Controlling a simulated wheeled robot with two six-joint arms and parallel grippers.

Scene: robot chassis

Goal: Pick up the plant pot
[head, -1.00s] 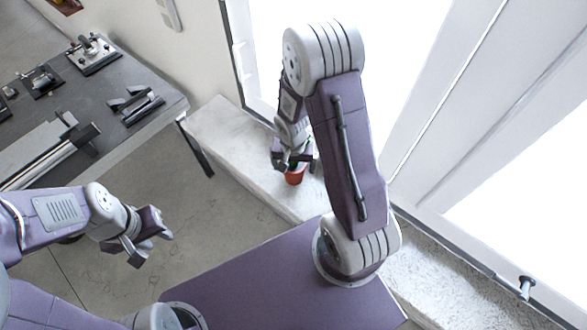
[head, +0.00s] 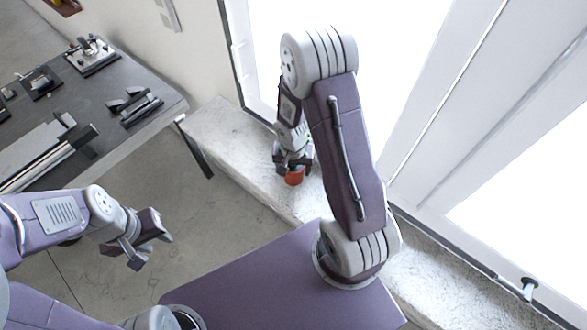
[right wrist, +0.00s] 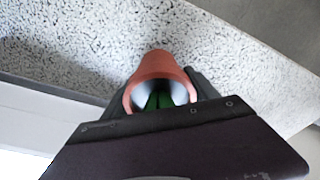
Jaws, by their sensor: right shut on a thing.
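The plant pot (head: 294,178) is small and orange-red, at the stone window ledge. In the right wrist view the pot (right wrist: 157,64) shows its round rim, with something green inside. My right gripper (head: 292,165) is shut on the pot at its upper part and hides much of it. I cannot tell whether the pot touches the ledge. My left gripper (head: 152,250) is open and empty, over the floor at the lower left, well away from the pot.
The pale speckled ledge (head: 222,128) runs below the bright window and white frame (head: 440,110). A dark table (head: 150,82) with metal tools and fixtures stands at the left. Bare floor (head: 225,205) lies between table and ledge.

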